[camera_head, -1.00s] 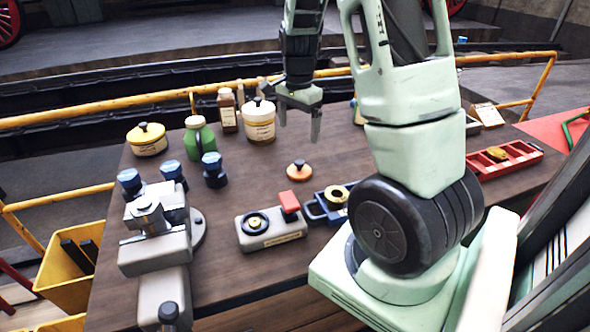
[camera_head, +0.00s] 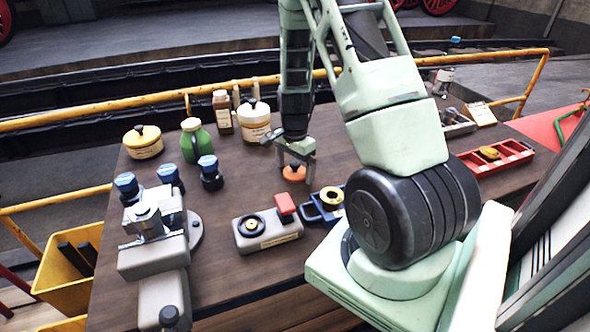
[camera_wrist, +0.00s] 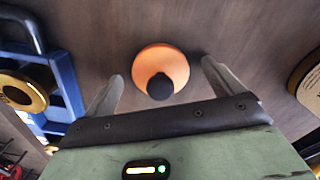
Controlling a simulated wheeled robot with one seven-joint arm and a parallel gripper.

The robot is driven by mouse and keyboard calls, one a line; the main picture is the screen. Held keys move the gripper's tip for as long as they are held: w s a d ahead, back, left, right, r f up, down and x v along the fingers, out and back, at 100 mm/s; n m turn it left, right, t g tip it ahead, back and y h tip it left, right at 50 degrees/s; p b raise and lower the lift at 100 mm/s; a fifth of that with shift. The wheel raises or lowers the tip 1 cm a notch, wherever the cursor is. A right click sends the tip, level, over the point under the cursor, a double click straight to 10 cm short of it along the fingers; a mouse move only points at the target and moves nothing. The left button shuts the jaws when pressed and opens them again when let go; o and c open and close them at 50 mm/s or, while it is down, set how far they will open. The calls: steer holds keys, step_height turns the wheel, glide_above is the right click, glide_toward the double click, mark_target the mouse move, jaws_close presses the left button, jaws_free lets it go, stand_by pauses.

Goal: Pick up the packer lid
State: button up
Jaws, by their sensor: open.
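The packer lid, which I take to be the small round orange lid with a black knob (camera_head: 293,174), lies on the brown workbench (camera_head: 235,200). My gripper (camera_head: 297,167) points down over it, with its fingers close to the lid. In the wrist view the orange lid (camera_wrist: 160,66) shows between the two fingertips of my gripper (camera_wrist: 161,76), with a gap on each side. The gripper is open and empty. The fingers partly hide the lid in the head view; the exact height above the bench is hard to tell.
A blue tray with a brass ring (camera_head: 331,196) and a grey block with a red part (camera_head: 268,232) stand in front of the lid. A white pot (camera_head: 254,124), green bottle (camera_head: 195,146) and yellow tin (camera_head: 143,148) stand behind and left. A red tray (camera_head: 515,156) lies right.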

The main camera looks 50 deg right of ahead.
steer(key=c, duration=1.1)
steer(key=shift+o, duration=0.2)
